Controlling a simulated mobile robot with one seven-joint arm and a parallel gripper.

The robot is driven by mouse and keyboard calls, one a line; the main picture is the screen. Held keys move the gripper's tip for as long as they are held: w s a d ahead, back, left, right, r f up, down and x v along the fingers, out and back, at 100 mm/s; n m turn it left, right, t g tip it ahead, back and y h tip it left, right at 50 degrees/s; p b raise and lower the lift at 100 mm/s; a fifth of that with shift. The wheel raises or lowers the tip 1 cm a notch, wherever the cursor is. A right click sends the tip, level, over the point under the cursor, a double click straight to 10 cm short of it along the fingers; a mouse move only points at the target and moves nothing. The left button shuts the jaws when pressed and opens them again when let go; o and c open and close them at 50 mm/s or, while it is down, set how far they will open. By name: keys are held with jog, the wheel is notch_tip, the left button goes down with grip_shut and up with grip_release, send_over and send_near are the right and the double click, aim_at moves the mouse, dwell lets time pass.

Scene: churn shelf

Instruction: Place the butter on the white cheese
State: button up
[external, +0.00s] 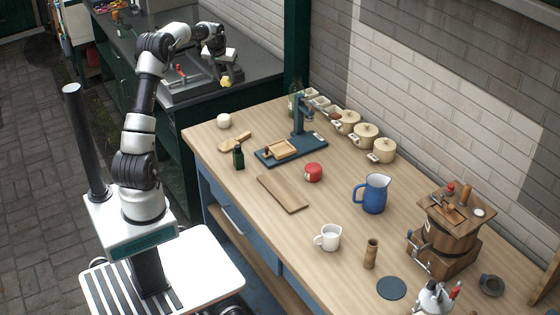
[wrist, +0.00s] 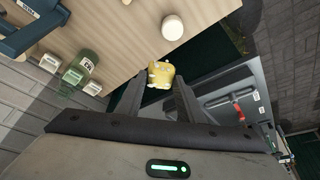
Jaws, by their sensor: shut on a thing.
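The butter, a small yellow lump (external: 226,81) with pale patches, is held up in the air by my gripper (external: 224,74). In the wrist view the butter (wrist: 160,74) sits between the tips of my two dark fingers, which are shut on it. The white cheese (external: 224,121), a small round pale piece, stands on the wooden table near its far left corner. It also shows in the wrist view (wrist: 172,27), above the butter in the picture and apart from it. My gripper is beyond the table's left end, over the dark counter side.
Near the cheese on the wooden table (external: 335,200) are a wooden paddle (external: 235,142), a dark green bottle (external: 239,157) and a blue press (external: 298,135). A green post (external: 296,50) rises behind the corner.

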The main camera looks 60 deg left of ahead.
jog(key=s+a, duration=0.2)
send_over(223, 118)
notch_tip(223, 118, down, 10)
jog(key=shift+n, duration=0.3)
jog(key=shift+w+a+f, duration=0.1)
jog(key=shift+a+f, duration=0.05)
jog(key=shift+f, duration=2.3)
jog(key=shift+f, duration=0.1)
jog(key=shift+f+b, duration=0.15)
jog(key=shift+b, duration=0.15)
jog(key=o, duration=1.1)
jog(key=shift+c, duration=0.2)
jog(key=shift+r, duration=0.2)
